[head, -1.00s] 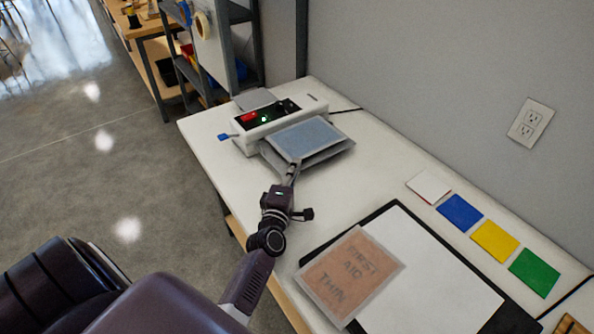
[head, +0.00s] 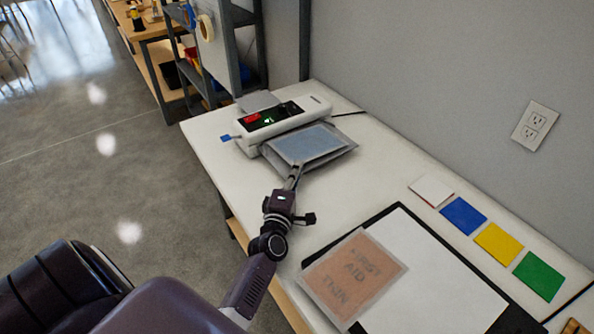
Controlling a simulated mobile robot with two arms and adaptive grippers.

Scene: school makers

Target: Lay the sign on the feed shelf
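A blue sheet in a clear pouch (head: 312,142), which looks like a sign, is at the front of the white laminator (head: 285,121), over its grey feed shelf (head: 332,158). I cannot tell whether it rests fully on the shelf or hovers just above it. My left gripper (head: 296,172) is at the pouch's near edge, its fingers looking closed on that edge; the tips are small and partly hidden. My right gripper is not in view.
White, blue (head: 463,216), yellow (head: 498,243) and green (head: 539,276) squares lie along the wall side of the white table (head: 215,150). A shelf rack (head: 232,50) stands beyond the laminator. Table is clear between laminator and mat.

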